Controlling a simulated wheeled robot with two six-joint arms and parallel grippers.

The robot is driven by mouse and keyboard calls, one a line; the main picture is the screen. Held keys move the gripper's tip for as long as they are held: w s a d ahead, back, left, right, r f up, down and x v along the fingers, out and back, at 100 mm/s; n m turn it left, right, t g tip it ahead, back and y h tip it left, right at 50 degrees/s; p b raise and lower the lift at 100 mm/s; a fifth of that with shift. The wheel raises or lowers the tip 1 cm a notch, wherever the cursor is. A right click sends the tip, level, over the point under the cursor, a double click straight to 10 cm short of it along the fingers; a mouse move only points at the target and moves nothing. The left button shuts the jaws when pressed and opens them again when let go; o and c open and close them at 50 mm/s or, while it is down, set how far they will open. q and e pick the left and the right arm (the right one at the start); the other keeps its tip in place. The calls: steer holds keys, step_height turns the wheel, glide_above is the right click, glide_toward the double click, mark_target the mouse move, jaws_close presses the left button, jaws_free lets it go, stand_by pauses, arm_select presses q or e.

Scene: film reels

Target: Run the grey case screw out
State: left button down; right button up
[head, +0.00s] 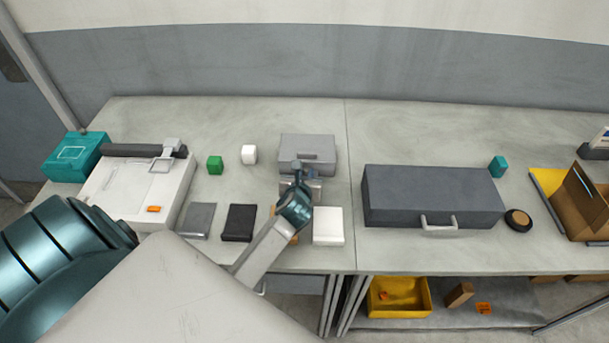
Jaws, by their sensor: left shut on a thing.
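The grey case (308,144) lies at the back of the left table, near the seam between the two tables. My left gripper (299,168) reaches in from the lower left. Its fingers are at the front edge of the case. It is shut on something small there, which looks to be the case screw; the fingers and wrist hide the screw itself. My right gripper is not in view.
A dark slab (239,222), a grey slab (199,220) and a white block (328,226) lie near my left arm. Green (215,165) and white (249,154) blocks stand left of the case. A large dark grey case (430,195) stands to the right.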

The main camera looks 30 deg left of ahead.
arm_select(q)
steer(key=n+g+y+b, duration=0.2)
steer(key=shift+w+d+f+n+y, duration=0.2)
steer(key=shift+d+n+y, duration=0.1)
steer(key=shift+d+n, duration=0.1)
steer(key=shift+w+n+g+y+b, duration=0.1)
steer(key=shift+n+g+y+b, duration=0.8)
steer(key=shift+b, duration=0.35)
steer(key=shift+d+r+n, duration=0.1)
steer(key=shift+n, duration=0.3)
steer(key=c, duration=1.3)
jaws_free()
steer(key=shift+r+y, duration=0.1)
steer(key=shift+y, duration=0.2)
